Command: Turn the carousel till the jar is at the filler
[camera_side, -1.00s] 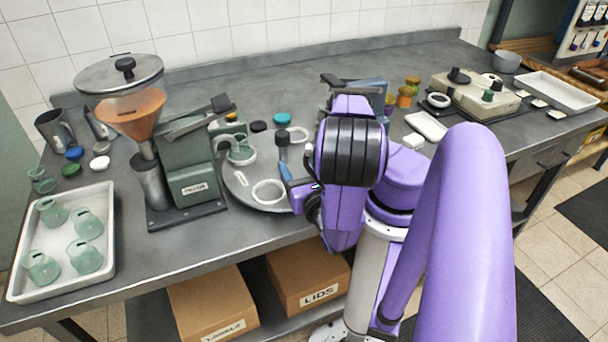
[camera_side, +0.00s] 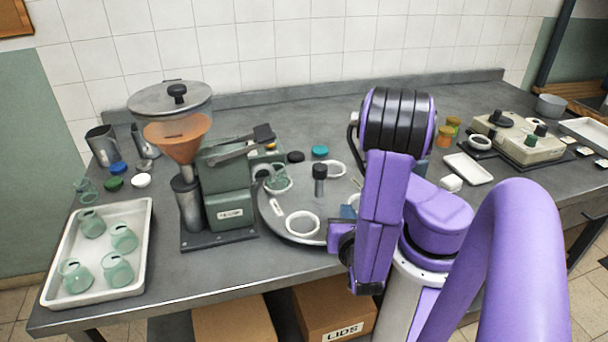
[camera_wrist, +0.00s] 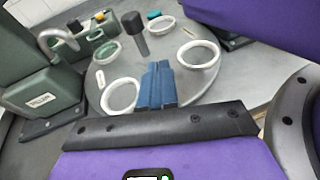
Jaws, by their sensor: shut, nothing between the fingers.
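The carousel (camera_side: 270,212) is a round grey disc with several white rings on it and an upright post with a dark cap (camera_side: 320,172). It also shows in the wrist view (camera_wrist: 125,72). A green glass jar (camera_side: 279,180) stands in the ring at the disc's back left, close to the filler's curved spout (camera_wrist: 60,36). I cannot tell whether it is exactly under the spout. The filler (camera_side: 228,185) is a green machine with an orange hopper. My gripper (camera_wrist: 157,68) is shut and empty, its blue fingers over the disc's near side, apart from the post. The arm hides the disc's right part in the side view.
A white tray (camera_side: 60,262) with several green jars lies at the left. Coloured lids (camera_side: 116,168) lie behind it. A white dish (camera_side: 467,170) and a beige device (camera_side: 520,143) stand at the right. Some bare worktop lies behind the carousel.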

